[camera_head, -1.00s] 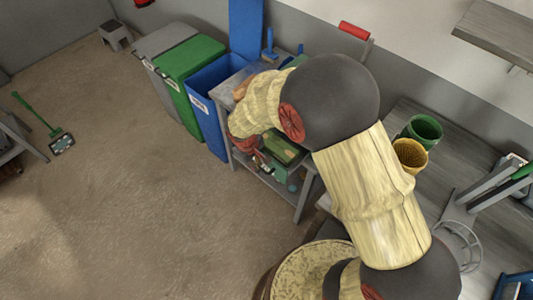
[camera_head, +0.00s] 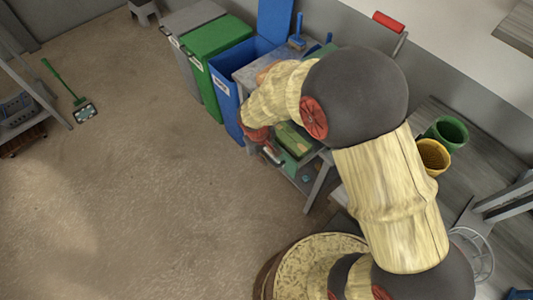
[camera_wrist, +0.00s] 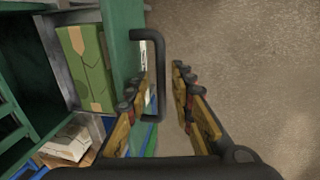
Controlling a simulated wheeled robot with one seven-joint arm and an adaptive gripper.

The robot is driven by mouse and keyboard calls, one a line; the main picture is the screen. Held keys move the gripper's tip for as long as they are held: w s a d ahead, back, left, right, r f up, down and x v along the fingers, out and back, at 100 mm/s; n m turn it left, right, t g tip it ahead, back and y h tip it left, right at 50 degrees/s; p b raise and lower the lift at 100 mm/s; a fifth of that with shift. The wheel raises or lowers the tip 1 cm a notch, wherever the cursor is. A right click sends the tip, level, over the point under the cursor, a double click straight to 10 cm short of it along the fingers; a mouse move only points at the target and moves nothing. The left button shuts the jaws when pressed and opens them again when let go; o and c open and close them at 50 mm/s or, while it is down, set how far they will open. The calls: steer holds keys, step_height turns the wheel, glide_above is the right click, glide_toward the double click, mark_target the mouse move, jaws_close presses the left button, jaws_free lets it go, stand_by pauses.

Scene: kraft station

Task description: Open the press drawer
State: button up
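In the wrist view, a dark bracket-shaped handle (camera_wrist: 148,34) stands out from a green panel (camera_wrist: 122,55), which looks like the press drawer's front. My gripper (camera_wrist: 165,78) has its two fingers apart. The handle's long bar lies between them, nearer the left finger, with a gap to the right finger. Contact with the left finger is unclear. In the head view, the green press (camera_head: 294,139) sits at the grey bench beyond my arm.
A green box with tan tape (camera_wrist: 85,65) lies left of the panel in the wrist view. A green bucket (camera_head: 449,132) and yellow bucket (camera_head: 433,156) stand right. Open floor lies left.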

steer(key=shift+o, duration=0.2)
step_height(320, 180, up, 12)
steer(key=s+a, duration=0.1)
steer(key=shift+s+a, duration=0.15)
steer(key=shift+a, duration=0.25)
steer(key=shift+f, duration=0.15)
stand_by(0.4)
steer(key=s+d+r+m+t+y, duration=0.1)
steer(key=s+d+r+m+t, duration=0.1)
steer(key=s+d+r, duration=0.6)
steer(key=s+d+r+m+t, duration=0.2)
steer(key=s+d+r+m, duration=0.3)
steer(key=s+d+r, duration=0.3)
step_height(320, 180, up, 4)
steer(key=shift+s+y+b, duration=0.4)
steer(key=shift+s+b, duration=0.05)
